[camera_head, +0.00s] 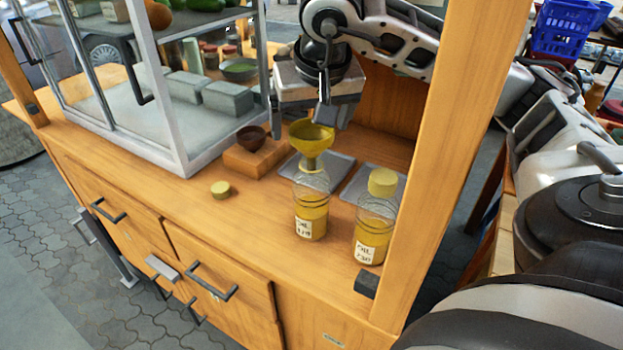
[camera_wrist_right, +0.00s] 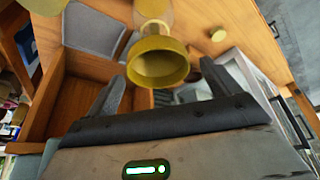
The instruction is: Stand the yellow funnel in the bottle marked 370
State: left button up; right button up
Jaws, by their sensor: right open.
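The yellow funnel (camera_head: 312,136) sits upright with its spout at the mouth of the left oil bottle (camera_head: 311,205), wide end up. This bottle holds yellow oil; its label is too small to read surely. The other oil bottle (camera_head: 374,228) stands to its right with a yellow cap (camera_head: 383,181) on; its label is also unclear. My right gripper (camera_head: 324,108) is open just above and behind the funnel rim. In the right wrist view the funnel (camera_wrist_right: 158,66) shows ahead of the spread fingers, with nothing gripped. My left gripper is not in view.
A loose yellow cap (camera_head: 220,189) lies on the wooden counter (camera_head: 180,205). A brown bowl (camera_head: 251,137) sits on a wooden block (camera_head: 255,160) to the left. Grey trays (camera_head: 340,166) lie behind the bottles. A glass cabinet (camera_head: 172,120) stands left; a wooden post (camera_head: 447,150) rises right.

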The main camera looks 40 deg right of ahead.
pick_arm(q)
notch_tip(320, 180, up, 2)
jog(key=p, duration=0.4)
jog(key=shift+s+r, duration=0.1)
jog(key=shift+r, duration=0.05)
pick_arm(e)
jog(key=v, duration=1.2)
jog(key=shift+a, duration=0.1)
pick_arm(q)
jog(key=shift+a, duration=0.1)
